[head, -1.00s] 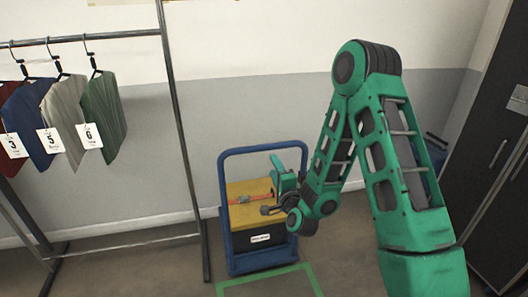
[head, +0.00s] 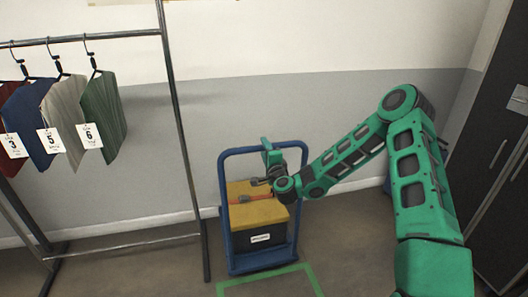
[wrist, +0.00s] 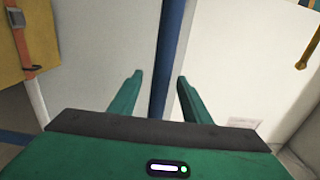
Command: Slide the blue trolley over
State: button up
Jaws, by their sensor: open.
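The blue trolley (head: 262,262) stands by the back wall, with a tall blue frame handle. It carries a yellow-topped box (head: 262,213) with a dark front, a white label and an orange strap. My gripper (head: 266,144) is at the handle's top bar in the head view, partly covering it. In the wrist view my gripper (wrist: 160,78) is open, and a blue bar of the handle (wrist: 172,45) runs between its fingers in the picture. I cannot tell whether they touch. The box (wrist: 20,45) shows at the upper left there.
A green tape outline (head: 268,276) is on the floor right in front of the trolley. A metal clothes rail (head: 183,150) with several numbered garments (head: 100,118) stands at the left. Dark lockers (head: 495,165) stand at the right.

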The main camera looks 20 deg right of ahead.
jog(key=shift+w+d, duration=0.1)
jog(key=shift+w, duration=0.75)
jog(key=shift+c, duration=0.6)
grip_shut()
dwell(0.4)
